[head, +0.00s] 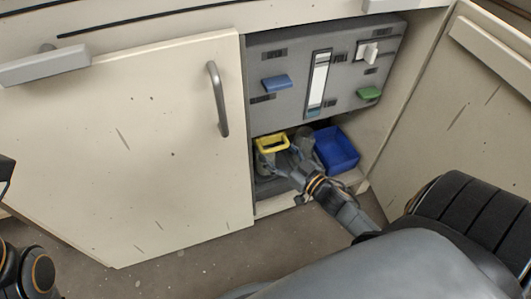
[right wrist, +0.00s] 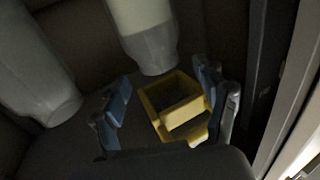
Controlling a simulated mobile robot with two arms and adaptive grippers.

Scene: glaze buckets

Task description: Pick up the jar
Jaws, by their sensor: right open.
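No single thing is clearly marked as the jar. In the right wrist view a pale jar-like cylinder (right wrist: 145,35) stands beyond the fingers, and a second, greyer one (right wrist: 35,75) is at the left. A yellow square-rimmed container (right wrist: 165,92) lies between the blue-grey fingers of my open right gripper (right wrist: 162,100); I cannot tell whether they touch it. In the head view the yellow rim (head: 272,142) shows low in the cabinet, with a grey jar-like shape (head: 304,140) beside it, partly hidden by my right arm. My left gripper is not clearly visible.
A blue bin (head: 337,150) stands at the right of the cabinet floor. A grey panel (head: 290,75) with blue and green handles hangs above. Cabinet doors stand at the left (head: 130,150) and right (head: 455,100). The cabinet frame edge (right wrist: 285,100) is close to the gripper's right.

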